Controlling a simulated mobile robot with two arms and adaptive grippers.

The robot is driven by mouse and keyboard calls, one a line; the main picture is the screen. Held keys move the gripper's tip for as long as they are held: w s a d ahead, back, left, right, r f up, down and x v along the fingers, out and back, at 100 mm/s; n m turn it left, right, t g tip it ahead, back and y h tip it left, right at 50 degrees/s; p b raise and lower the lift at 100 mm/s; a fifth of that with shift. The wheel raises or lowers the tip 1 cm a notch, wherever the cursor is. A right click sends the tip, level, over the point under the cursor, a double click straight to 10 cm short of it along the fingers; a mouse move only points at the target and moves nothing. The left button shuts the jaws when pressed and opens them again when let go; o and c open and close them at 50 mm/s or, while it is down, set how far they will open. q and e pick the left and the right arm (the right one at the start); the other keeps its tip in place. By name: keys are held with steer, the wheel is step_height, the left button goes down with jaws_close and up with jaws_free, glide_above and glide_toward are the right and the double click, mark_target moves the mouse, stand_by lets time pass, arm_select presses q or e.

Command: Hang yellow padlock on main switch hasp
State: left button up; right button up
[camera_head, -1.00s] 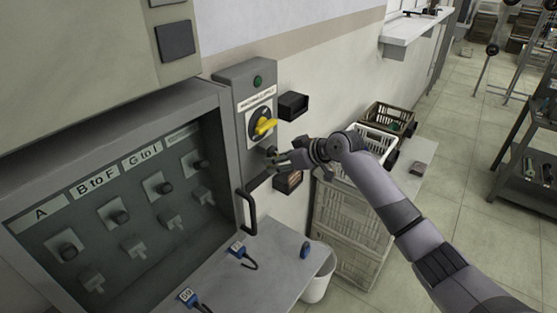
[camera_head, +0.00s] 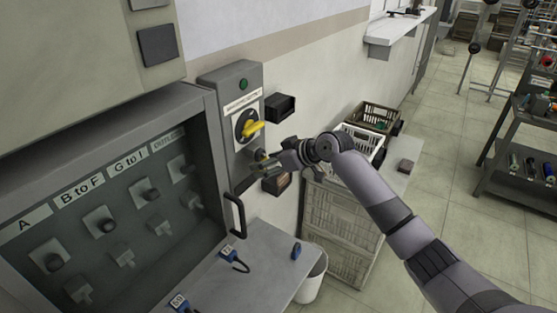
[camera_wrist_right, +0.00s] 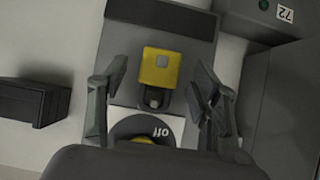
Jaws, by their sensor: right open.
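The yellow padlock (camera_wrist_right: 160,68) shows in the right wrist view, with its shackle end towards the main switch dial marked "off" (camera_wrist_right: 160,131). It appears to hang at the hasp (camera_wrist_right: 153,98), but the exact seating of the shackle is too small to tell. My right gripper (camera_wrist_right: 158,92) is open, with one finger on each side of the padlock and visible gaps between. My left gripper is not in view.
A black box (camera_head: 280,107) sticks out right of the switch panel. A cabinet door handle (camera_head: 235,214) is below left. Blue tagged padlocks (camera_head: 228,254) lie on the grey shelf (camera_head: 255,270). Crates (camera_head: 345,225) stand at the right.

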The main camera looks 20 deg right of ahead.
steer(key=v, duration=1.1)
steer(key=d+f+m+h+b, duration=0.1)
steer(key=d+f+m+h, duration=0.15)
steer(key=f, duration=1.05)
steer(key=d+f+m+h+b, duration=0.1)
steer(key=d+f+m, duration=0.15)
steer(key=f, duration=1.05)
steer(key=s+d+f+m+g+h+b, duration=0.1)
steer(key=s+f, duration=0.6)
steer(key=f, duration=0.3)
steer(key=s+f+g+h+b, duration=0.1)
steer(key=s+f+g, duration=0.1)
steer(key=s+f, duration=0.7)
steer(key=s+d+f+m+g+h+b, duration=0.1)
steer(key=s+f, duration=0.3)
steer(key=f, duration=0.8)
steer(key=s+a+f+g, duration=0.1)
steer(key=s+f, duration=0.4)
steer(key=s, duration=0.6)
steer(key=s+a+f+n+g+b, duration=0.1)
steer(key=s+a+f, duration=0.3)
steer(key=s, duration=0.8)
steer(key=s+a+f+g, duration=0.1)
steer(key=s+a+f, duration=0.1)
steer(key=s+f, duration=0.5)
steer(key=s, duration=0.5)
steer(key=shift+a+n+g, duration=0.25)
steer(key=shift+n+g, duration=0.15)
steer(key=shift+s, duration=0.1)
